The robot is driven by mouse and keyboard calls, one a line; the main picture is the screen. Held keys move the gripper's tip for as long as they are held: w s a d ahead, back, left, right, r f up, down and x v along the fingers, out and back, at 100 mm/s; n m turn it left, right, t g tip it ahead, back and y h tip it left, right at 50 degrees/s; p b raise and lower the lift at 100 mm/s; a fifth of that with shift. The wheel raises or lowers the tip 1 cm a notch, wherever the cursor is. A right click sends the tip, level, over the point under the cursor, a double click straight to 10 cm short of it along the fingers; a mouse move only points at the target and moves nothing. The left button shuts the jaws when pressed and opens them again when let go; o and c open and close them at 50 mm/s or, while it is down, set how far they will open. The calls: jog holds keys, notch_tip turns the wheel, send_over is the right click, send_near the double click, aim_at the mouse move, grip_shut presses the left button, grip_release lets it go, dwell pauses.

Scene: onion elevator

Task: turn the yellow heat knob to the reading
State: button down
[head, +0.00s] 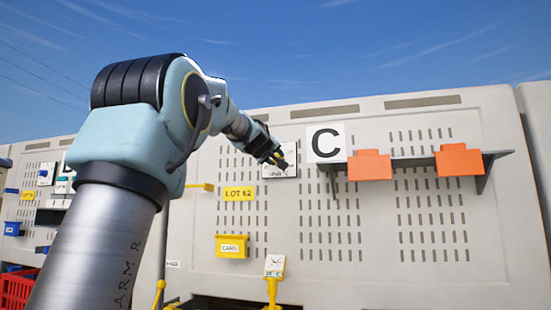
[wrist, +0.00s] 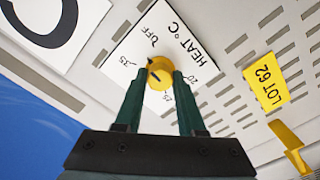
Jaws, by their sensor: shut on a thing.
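The yellow heat knob (wrist: 159,67) sits on a white dial plate (wrist: 136,52) lettered HEAT °C, with OFF, 20, 25 and 35 legible around it. The lettering appears turned in the wrist view. My gripper (wrist: 163,76) has its two green fingers on either side of the knob, shut on it. The knob has dark marks on its face; I cannot tell which number it points to. In the head view my gripper (head: 276,158) is at the dial plate (head: 290,165) and hides the knob.
A sign C (head: 326,143) and a shelf with two orange boxes (head: 370,165) are to the right. A yellow LOT 62 label (head: 239,194) and yellow CARD box (head: 231,246) are below left. A yellow bracket (wrist: 287,135) projects from the slotted wall. A yellow stand (head: 273,288) is lower down.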

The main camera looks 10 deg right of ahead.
jog(key=n, duration=0.6)
jog(key=shift+n+p, duration=0.3)
jog(key=shift+p, duration=0.05)
dwell(0.4)
jog(key=c, duration=0.5)
grip_release()
jog(key=b+v, duration=0.2)
jog(key=v, duration=0.9)
jog(key=shift+b, duration=0.3)
